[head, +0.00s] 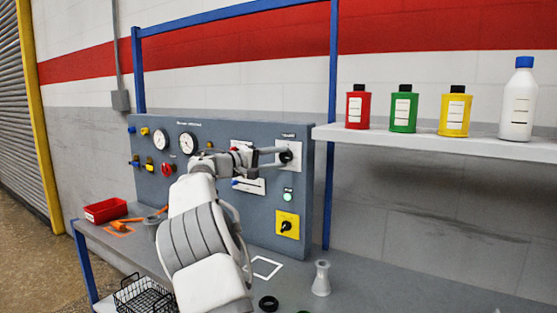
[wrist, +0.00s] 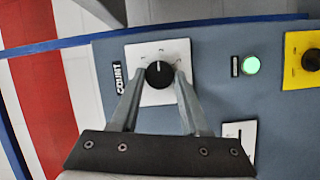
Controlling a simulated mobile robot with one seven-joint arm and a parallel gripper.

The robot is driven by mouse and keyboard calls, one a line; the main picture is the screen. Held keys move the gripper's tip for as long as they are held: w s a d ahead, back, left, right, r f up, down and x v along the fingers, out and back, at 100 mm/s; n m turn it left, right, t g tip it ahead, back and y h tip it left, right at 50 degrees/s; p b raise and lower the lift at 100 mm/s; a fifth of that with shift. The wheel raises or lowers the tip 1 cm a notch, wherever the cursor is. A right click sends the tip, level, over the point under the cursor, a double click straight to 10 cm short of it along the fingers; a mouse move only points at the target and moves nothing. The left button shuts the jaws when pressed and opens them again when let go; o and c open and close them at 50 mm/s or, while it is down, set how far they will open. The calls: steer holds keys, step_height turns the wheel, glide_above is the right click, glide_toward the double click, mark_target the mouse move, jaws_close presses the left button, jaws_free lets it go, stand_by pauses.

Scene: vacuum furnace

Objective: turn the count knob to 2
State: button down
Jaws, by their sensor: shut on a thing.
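The count knob (wrist: 159,78) is a black round knob on a white square plate (wrist: 150,98) with a COUNT label (wrist: 120,77) beside it. A white pointer line on the knob points up in the wrist view; the marks around it are too small to read. In the head view the knob (head: 286,156) is at the panel's upper right, partly behind my fingers. My gripper (wrist: 159,72) is shut on the knob, one finger at each side; it also shows in the head view (head: 279,157).
A lit green button (wrist: 251,65) and a yellow plate with a black switch (head: 287,225) are below the knob on the grey panel (head: 240,215). A slotted white plate (head: 248,186) is below left. A shelf (head: 450,141) with bottles juts out at right.

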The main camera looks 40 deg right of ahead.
steer(key=shift+r+m+y, duration=0.1)
steer(key=shift+m+y, duration=0.2)
steer(key=shift+m, duration=0.5)
steer(key=shift+c, duration=2)
jaws_free()
steer(key=a+r+p, duration=0.1)
steer(key=a, duration=1.6)
steer(key=shift+s+a+r, duration=0.15)
steer(key=shift+r, duration=0.1)
